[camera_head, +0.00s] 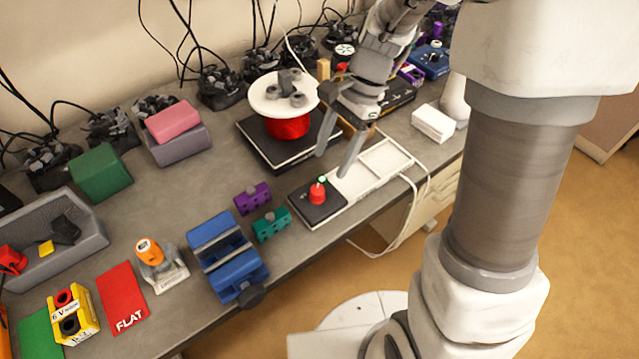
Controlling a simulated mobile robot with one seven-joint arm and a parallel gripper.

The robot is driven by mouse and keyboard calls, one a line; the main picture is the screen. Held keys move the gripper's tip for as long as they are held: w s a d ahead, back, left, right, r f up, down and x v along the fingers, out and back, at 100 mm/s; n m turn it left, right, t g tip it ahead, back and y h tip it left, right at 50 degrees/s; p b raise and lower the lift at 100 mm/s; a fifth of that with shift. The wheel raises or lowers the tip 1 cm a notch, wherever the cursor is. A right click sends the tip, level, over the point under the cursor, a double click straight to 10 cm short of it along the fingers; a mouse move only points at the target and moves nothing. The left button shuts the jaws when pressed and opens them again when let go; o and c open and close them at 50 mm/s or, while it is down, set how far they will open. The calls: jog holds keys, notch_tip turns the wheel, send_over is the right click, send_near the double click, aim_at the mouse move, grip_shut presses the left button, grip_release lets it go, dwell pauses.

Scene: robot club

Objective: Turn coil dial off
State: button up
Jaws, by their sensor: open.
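A small red dial (318,192) with a green top stands on a black square base (316,207) at the front edge of the bench. The base sits at the left end of a white tray-like panel (386,160). My gripper (334,165) is open, its two fingers pointing down just above and behind the dial. The fingers look apart from the dial, one to its upper right and one behind it. Which way the dial is set is too small to tell.
Purple (253,197) and teal (271,224) blocks and a blue vise (227,257) lie left of the dial. White cables (408,212) hang over the bench edge at right.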

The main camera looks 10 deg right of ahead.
aim_at(319, 189)
jog(key=b+x, duration=0.1)
jog(key=x, duration=0.7)
jog(key=shift+c, duration=0.2)
grip_shut()
